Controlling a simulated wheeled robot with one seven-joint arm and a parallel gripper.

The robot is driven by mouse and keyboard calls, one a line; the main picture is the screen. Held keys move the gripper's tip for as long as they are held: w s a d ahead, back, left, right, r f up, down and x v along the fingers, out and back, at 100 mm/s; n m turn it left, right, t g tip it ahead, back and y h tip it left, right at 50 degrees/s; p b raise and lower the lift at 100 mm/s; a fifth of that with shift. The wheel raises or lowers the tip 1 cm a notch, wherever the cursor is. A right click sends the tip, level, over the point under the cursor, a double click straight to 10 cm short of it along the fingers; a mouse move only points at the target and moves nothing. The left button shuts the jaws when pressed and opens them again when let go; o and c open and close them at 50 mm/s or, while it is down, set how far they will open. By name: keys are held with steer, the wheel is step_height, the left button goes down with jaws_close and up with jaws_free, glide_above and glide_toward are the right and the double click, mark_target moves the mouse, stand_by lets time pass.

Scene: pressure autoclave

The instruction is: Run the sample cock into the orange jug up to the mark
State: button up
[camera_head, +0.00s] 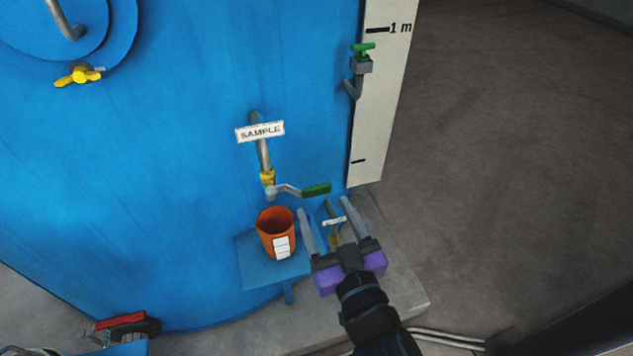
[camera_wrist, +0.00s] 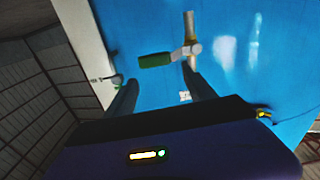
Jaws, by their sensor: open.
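The sample cock (camera_head: 267,178) is a brass valve on a grey pipe down the blue vessel, below a SAMPLE plate (camera_head: 260,132). Its green-ended lever (camera_head: 315,189) points right, across the pipe. The orange jug (camera_head: 276,230) stands upright on a small blue shelf (camera_head: 252,274) below the cock, with a white marked strip facing out. No stream shows, and the level inside is too dark to tell. My gripper (camera_head: 322,206) is open and empty, right of the jug and just below the lever. In the wrist view the green lever (camera_wrist: 155,60) lies just beyond the fingertips (camera_wrist: 158,77).
Another small brass valve (camera_head: 335,238) with a white tag shows between my fingers. A green-handled valve (camera_head: 362,58) sits higher right beside the white gauge board (camera_head: 384,100). A yellow wing nut (camera_head: 78,75) is upper left. Bare floor lies to the right.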

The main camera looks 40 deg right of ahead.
mark_target(318, 191)
steer(key=shift+m, duration=0.4)
steer(key=x, duration=0.2)
steer(key=p+x, duration=0.1)
steer(key=x, duration=0.1)
steer(key=p+x, duration=0.1)
steer(key=x, duration=0.1)
steer(key=shift+w+d+f, duration=0.1)
steer(key=shift+d+f, duration=0.2)
steer(key=shift+d, duration=0.05)
steer(key=shift+w+d+f+p, duration=0.1)
steer(key=shift+w+d+p, duration=0.15)
steer(key=shift+w, duration=0.4)
steer(key=shift+c, duration=0.4)
steer(key=shift+f, duration=0.1)
jaws_close()
